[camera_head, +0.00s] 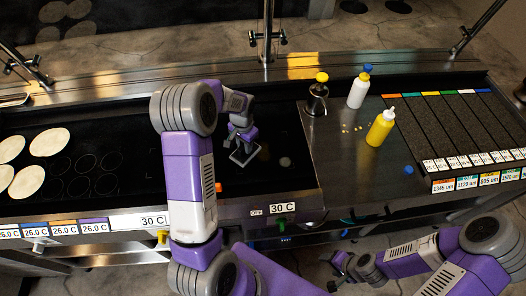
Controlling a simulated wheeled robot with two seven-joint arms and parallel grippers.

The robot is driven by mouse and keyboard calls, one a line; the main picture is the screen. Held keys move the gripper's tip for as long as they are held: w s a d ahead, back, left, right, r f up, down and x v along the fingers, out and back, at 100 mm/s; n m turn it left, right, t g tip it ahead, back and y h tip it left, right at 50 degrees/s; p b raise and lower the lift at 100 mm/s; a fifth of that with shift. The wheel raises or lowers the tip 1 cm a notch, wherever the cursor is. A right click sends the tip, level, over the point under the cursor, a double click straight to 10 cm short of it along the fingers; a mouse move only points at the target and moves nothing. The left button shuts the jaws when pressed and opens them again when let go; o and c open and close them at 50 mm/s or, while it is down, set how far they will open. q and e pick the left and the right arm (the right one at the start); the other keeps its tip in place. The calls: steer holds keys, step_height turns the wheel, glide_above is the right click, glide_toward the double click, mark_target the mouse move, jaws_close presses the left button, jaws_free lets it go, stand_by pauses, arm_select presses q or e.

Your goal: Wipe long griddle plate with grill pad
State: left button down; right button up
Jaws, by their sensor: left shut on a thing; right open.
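The long griddle plate (285,185) is a dark, flat surface in the left half and middle of the counter. My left gripper (243,148) reaches over its right part, pointing down, and is shut on the grill pad. My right gripper (343,270) is open and empty, low in front of the counter.
Several pale tortillas (50,142) lie on the plate's left part. A yellow bottle (380,128), a white bottle (358,91) and a dark yellow-capped dispenser (317,98) stand on the steel counter at right, near small crumbs. Dark labelled strips (455,117) lie farther right.

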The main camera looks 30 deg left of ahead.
arm_select(q)
steer(key=shift+w+d+r, duration=0.1)
steer(key=shift+w+d, duration=0.7)
steer(key=shift+d, duration=0.2)
steer(key=shift+w+d, duration=0.75)
steer(key=shift+d, duration=0.2)
steer(key=shift+w+d, duration=0.75)
steer(key=shift+d, duration=0.3)
steer(key=shift+w+d, duration=0.7)
steer(key=shift+d, duration=0.3)
steer(key=shift+d, duration=0.1)
steer(key=shift+w+d+p, duration=0.3)
steer(key=shift+w+d, duration=0.7)
steer(key=shift+d, duration=0.2)
steer(key=shift+a, duration=0.1)
